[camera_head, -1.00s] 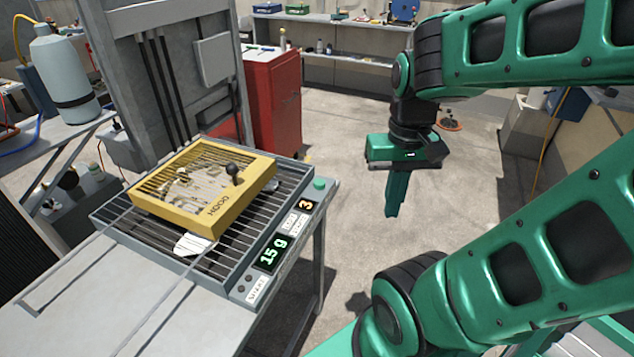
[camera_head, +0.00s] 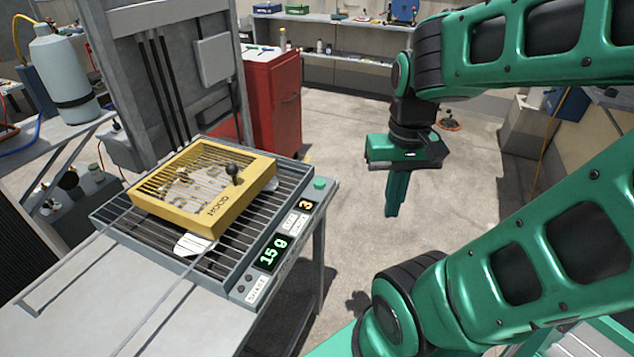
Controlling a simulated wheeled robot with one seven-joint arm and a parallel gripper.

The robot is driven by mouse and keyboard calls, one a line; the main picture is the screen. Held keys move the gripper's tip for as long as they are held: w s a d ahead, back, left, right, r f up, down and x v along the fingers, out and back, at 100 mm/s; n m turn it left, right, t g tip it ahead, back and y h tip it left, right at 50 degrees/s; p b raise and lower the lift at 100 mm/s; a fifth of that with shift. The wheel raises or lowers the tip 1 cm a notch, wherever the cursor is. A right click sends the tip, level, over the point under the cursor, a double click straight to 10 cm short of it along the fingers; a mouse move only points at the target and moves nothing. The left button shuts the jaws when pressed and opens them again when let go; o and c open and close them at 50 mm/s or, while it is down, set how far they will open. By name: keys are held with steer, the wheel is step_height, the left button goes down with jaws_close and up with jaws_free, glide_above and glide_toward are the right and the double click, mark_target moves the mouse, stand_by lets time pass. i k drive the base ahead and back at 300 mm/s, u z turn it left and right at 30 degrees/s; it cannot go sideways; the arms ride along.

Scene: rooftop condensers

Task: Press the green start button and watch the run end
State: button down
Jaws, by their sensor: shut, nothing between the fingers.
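The green start button (camera_head: 320,183) sits at the far right corner of a grey machine (camera_head: 236,267) with a slatted top. My gripper (camera_head: 393,212) is shut and empty, pointing down over open floor to the right of the machine, clear of the button.
A red cabinet (camera_head: 272,105) stands behind the machine. A grey gas cylinder (camera_head: 66,75) stands on a table at the left. Shelves (camera_head: 345,70) line the back. The floor (camera_head: 350,150) right of the machine is clear.

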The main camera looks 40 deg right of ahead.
mark_target(318, 184)
steer(key=k, duration=0.5)
steer(key=u, duration=1.9)
steer(key=i, duration=0.55)
steer(key=z, duration=1.6)
